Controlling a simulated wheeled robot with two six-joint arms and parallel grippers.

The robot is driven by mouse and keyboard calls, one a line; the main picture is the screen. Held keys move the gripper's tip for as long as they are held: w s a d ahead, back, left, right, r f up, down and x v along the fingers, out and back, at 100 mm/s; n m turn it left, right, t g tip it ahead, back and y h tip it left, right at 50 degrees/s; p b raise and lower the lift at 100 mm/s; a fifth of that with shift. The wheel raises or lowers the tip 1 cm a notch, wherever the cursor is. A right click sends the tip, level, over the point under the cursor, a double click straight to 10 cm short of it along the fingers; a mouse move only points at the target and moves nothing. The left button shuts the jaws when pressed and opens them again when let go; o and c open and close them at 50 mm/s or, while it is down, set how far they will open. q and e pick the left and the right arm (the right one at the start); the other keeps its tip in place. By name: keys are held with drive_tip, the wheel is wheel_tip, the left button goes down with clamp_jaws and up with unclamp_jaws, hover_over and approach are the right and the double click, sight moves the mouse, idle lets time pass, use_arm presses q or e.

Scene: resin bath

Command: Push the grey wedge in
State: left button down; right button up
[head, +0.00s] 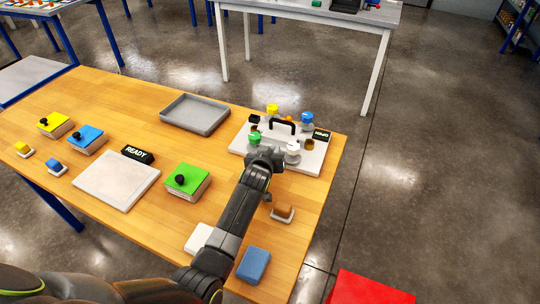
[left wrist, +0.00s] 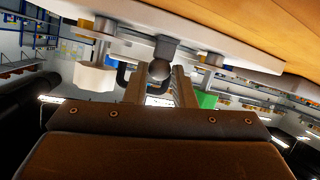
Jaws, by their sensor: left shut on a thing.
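The white plate fixture (head: 312,161) stands at the right end of the wooden table, with a black handle (head: 283,123) and yellow, blue, green and white knobs on it. My left gripper (head: 265,158) is at its near edge. In the left wrist view, the left gripper (left wrist: 162,88) is shut on a dark grey round knob (left wrist: 160,70), under a dark block (left wrist: 165,48) at the plate's edge. This looks like the grey wedge; its body is mostly hidden, and the head view hides it behind the gripper. My right gripper is not in view.
A grey tray (head: 195,114) lies behind, left of the fixture. Green (head: 187,181), blue (head: 86,139) and yellow (head: 55,124) knobbed boxes and a READY sign (head: 137,154) stand left.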

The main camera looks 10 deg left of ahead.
use_arm(q)
drive_tip(key=shift+w+d+f, duration=0.1)
drive_tip(key=shift+w, duration=0.35)
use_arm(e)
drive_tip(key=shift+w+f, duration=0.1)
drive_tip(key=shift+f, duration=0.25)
use_arm(q)
drive_tip(key=c, duration=1.2)
unclamp_jaws()
